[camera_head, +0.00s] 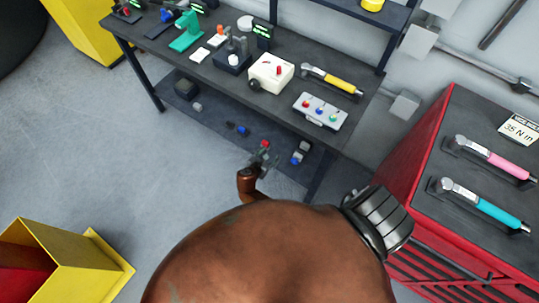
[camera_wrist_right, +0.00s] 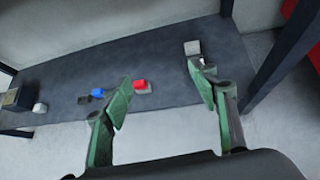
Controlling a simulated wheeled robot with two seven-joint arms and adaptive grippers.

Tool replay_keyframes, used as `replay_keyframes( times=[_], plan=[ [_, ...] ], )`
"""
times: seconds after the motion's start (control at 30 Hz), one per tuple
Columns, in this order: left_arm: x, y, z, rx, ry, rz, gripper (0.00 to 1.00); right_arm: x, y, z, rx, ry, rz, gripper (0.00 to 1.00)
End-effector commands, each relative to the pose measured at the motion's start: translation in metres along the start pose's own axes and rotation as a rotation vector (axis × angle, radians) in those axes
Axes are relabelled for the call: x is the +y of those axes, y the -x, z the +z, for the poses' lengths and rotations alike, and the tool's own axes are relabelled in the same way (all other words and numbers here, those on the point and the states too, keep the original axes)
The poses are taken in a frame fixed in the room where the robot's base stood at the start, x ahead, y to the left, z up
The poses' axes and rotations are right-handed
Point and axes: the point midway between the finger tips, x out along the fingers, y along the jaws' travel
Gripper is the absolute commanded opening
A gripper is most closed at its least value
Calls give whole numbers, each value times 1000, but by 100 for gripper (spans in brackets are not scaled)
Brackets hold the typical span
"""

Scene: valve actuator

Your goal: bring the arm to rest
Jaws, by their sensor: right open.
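My right gripper (camera_head: 262,158) is at the end of my brown arm, low in front of the dark workbench in the head view. In the right wrist view its two green fingers (camera_wrist_right: 160,78) stand apart, with nothing held between them. Past the fingertips lies a dark lower shelf (camera_wrist_right: 100,62). A small red button block (camera_wrist_right: 141,87) on it shows between the fingers, apart from them as far as I can see. My brown arm fills the bottom middle of the head view. My left gripper is not in view.
The workbench top (camera_head: 215,75) carries tools and a white box (camera_head: 270,73). A red cabinet (camera_head: 420,160) with wrenches stands at right, close to my arm. A yellow bin (camera_head: 95,265) is at lower left. The grey floor (camera_head: 90,165) at left is clear.

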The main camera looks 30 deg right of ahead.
Motion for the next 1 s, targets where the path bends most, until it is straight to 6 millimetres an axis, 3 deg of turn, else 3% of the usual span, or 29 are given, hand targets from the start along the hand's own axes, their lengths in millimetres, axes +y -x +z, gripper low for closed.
replay_keyframes(
  times=[0.57,0.67,0.77,1.0],
  plan=[
    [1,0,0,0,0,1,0,-5,-3,-6,13,-8,-3,54],
    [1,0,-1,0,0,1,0,-23,-13,-31,71,-55,-13,54],
    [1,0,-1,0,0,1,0,-58,-27,-77,177,-158,-40,54],
    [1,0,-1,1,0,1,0,-174,-42,-207,467,-564,-204,54]
  ],
)
